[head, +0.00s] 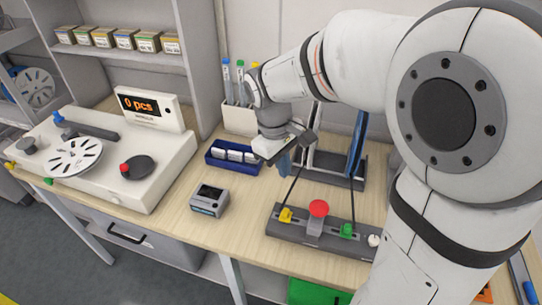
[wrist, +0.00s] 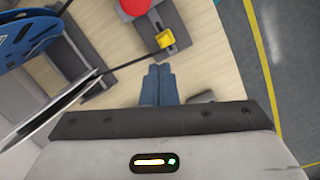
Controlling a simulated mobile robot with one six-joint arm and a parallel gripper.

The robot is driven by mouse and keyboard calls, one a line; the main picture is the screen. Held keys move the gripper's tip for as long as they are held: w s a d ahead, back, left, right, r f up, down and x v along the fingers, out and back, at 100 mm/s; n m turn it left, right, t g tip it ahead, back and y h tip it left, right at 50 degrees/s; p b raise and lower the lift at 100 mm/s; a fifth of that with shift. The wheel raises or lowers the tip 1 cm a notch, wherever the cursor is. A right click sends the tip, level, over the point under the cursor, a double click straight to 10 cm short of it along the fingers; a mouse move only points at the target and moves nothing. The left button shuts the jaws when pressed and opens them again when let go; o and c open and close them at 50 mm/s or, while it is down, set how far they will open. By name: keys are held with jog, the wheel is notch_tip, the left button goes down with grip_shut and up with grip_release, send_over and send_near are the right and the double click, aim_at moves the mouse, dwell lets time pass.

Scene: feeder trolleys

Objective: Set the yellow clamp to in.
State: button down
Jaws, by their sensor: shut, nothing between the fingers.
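The yellow clamp (head: 286,215) is a small yellow block on the left part of a dark grey fixture (head: 323,238) on the wooden table. It also shows in the wrist view (wrist: 164,40), near a dark slot in the fixture. My gripper (head: 284,166) is above the table, behind the fixture and apart from the clamp. In the wrist view its two blue fingers (wrist: 158,82) are together with nothing between them. The fixture also carries a red knob (head: 318,208) in the middle and a green clamp (head: 347,231) to the right.
Thin dark rods rise from the fixture near both clamps. Behind it stands a rack with blue reels (head: 357,145). A blue tray (head: 234,157) and a small grey device (head: 209,200) lie to the left. A counting machine (head: 150,178) is farther left. Table between device and fixture is clear.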

jog(key=w+a+f+n+g+h, duration=0.1)
jog(key=w+a+f+n, duration=0.1)
jog(key=a+f+n, duration=0.15)
jog(key=w+a+f+n+h, duration=0.1)
jog(key=w+a+f+n, duration=0.15)
jog(key=a, duration=0.25)
jog(key=p, duration=0.2)
send_near(281, 214)
jog(key=shift+m, duration=0.4)
jog(key=f, duration=0.1)
jog(key=a+f, duration=0.1)
jog(key=f, duration=0.1)
jog(key=w+a+f, duration=0.1)
jog(key=shift+a+f, duration=0.1)
jog(key=shift+f, duration=0.1)
jog(key=d, duration=0.1)
jog(key=s+d+p, duration=0.1)
jog(key=d, duration=0.1)
jog(key=shift+s+f, duration=0.1)
jog(key=shift+f, duration=0.1)
jog(key=shift+s+d+f, duration=0.1)
jog(key=shift+d+f, duration=0.05)
jog(key=shift+d, duration=0.25)
jog(key=shift+s, duration=0.1)
